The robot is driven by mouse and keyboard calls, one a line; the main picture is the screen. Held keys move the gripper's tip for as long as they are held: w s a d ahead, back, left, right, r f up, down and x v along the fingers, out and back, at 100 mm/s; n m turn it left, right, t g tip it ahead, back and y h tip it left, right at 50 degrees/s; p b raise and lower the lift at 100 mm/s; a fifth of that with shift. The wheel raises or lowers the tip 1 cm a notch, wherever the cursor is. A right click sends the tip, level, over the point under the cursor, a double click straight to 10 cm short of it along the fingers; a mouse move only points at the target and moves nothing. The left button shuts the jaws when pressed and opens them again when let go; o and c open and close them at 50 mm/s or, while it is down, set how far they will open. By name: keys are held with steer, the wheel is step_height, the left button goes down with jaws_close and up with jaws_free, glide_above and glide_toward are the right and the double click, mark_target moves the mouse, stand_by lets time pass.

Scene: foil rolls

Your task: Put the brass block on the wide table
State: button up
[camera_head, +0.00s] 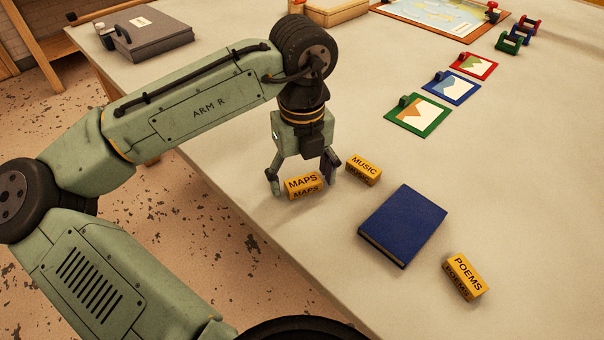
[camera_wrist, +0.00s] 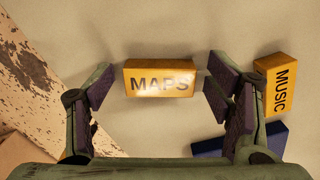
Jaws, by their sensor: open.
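Three brass-yellow blocks lie on the wide pale table (camera_head: 240,120). The block lettered MAPS (camera_head: 303,186) is near the table's left edge, and it also shows in the wrist view (camera_wrist: 160,78). The block lettered MUSIC (camera_head: 363,170) is just right of it and shows at the right of the wrist view (camera_wrist: 275,86). The block lettered POEMS (camera_head: 465,277) lies at the lower right. My gripper (camera_head: 302,180) is open and points down, its fingers on either side of the MAPS block. In the wrist view gaps show between the block's ends and both fingers.
A blue book (camera_head: 403,225) lies between MUSIC and POEMS. Green, blue and red framed cards (camera_head: 418,116) lie farther back, with coloured foil-roll-like pieces (camera_head: 520,36) beyond. A grey case (camera_head: 152,36) sits at the back left. The table's left edge is close to my gripper.

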mark_target(302, 179)
step_height(302, 179, up, 12)
steer(key=shift+r, duration=0.25)
stand_by(0.3)
